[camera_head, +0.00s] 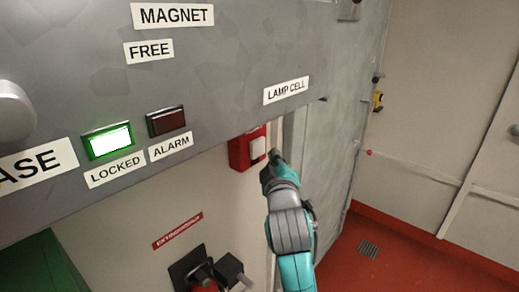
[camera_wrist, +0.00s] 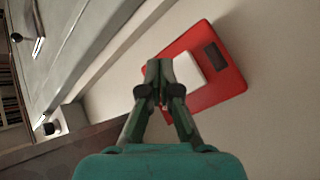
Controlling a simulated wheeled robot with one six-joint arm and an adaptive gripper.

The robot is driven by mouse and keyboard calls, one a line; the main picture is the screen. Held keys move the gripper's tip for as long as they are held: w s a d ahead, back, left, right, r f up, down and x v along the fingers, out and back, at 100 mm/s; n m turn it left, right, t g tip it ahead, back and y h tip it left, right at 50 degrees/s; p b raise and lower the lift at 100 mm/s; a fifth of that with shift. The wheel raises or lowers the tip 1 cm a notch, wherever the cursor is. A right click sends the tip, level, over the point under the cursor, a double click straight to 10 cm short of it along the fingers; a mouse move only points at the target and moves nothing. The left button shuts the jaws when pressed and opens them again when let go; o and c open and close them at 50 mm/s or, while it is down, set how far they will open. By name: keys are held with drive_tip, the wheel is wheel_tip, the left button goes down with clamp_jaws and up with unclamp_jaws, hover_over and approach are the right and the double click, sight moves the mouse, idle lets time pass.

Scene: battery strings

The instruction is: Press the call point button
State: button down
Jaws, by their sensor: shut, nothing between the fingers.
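The call point (camera_head: 240,151) is a red box with a white square button (camera_head: 258,148), fixed to the pale wall below the grey panel. In the wrist view the red call point (camera_wrist: 228,83) fills the upper right, and its white button (camera_wrist: 188,74) lies just right of my fingertips. My gripper (camera_head: 270,162) is shut and empty, its tip just below and right of the button in the head view. In the wrist view my gripper (camera_wrist: 159,70) partly covers the red plate and the button's left side. I cannot tell whether the fingertips touch it.
The grey panel (camera_head: 225,60) overhangs above, with a lit green LOCKED lamp (camera_head: 108,141) and a dark ALARM lamp (camera_head: 166,121). An extinguisher sign (camera_head: 178,231) and a black bracket (camera_head: 190,268) are lower left. Red floor (camera_head: 400,262) is open at right.

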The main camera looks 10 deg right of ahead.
sight(263, 147)
drive_tip(key=shift+w+a, duration=0.5)
drive_tip(key=shift+w, duration=0.15)
drive_tip(key=shift+w+a, duration=0.15)
idle(1.0)
drive_tip(key=shift+w+a, duration=0.1)
drive_tip(key=shift+w, duration=0.1)
drive_tip(key=shift+w+a, duration=0.4)
drive_tip(key=shift+w, duration=0.15)
idle(1.2)
drive_tip(key=shift+s+d, duration=0.1)
drive_tip(key=shift+s, duration=0.05)
drive_tip(key=shift+s+d, duration=0.55)
drive_tip(key=shift+s, duration=0.2)
drive_tip(key=shift+s+d, duration=0.75)
drive_tip(key=shift+s, duration=0.3)
drive_tip(key=shift+s+d, duration=0.7)
drive_tip(key=shift+s, duration=0.3)
